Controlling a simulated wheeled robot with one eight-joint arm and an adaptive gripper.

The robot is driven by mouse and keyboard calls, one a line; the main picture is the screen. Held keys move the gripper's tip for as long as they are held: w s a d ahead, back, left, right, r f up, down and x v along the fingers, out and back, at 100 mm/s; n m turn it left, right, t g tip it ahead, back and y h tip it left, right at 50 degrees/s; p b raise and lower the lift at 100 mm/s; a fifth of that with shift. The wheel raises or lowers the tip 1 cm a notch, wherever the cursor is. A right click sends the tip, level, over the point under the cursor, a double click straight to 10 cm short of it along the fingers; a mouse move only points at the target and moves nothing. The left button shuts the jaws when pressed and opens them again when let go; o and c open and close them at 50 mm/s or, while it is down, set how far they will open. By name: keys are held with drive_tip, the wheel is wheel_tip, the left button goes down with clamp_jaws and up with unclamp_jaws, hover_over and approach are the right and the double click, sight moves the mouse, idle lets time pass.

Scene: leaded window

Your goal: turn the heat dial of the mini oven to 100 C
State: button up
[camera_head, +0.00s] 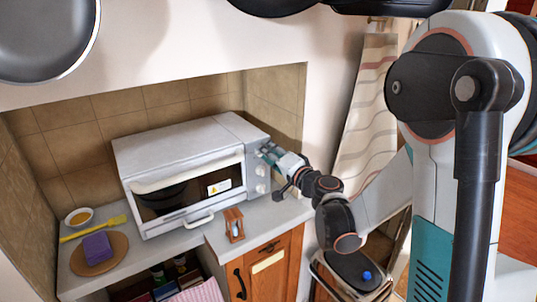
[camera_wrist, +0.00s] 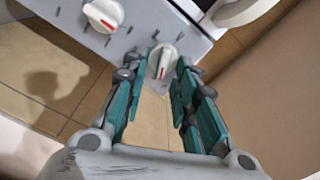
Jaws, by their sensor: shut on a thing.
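The white mini oven (camera_head: 172,148) stands on the counter, with its dials in a column on the right of its front. My gripper (camera_head: 264,150) reaches in from the right to the topmost dial, which it mostly hides in the head view. In the wrist view, my gripper (camera_wrist: 166,66) has its teal fingers closed on both sides of a white dial (camera_wrist: 162,60) with a red pointer line. A second dial (camera_wrist: 103,14) is free at upper left, with tick marks around it. The scale figures are too small to read.
Lower dials (camera_head: 261,170) sit just beneath my gripper. A round board (camera_head: 112,262) with a purple block, a yellow utensil and a bowl (camera_head: 79,217) lie to the left.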

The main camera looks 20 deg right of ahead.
drive_tip(key=shift+m, duration=0.5)
drive_tip(key=o, duration=1)
drive_tip(key=v, duration=1.2)
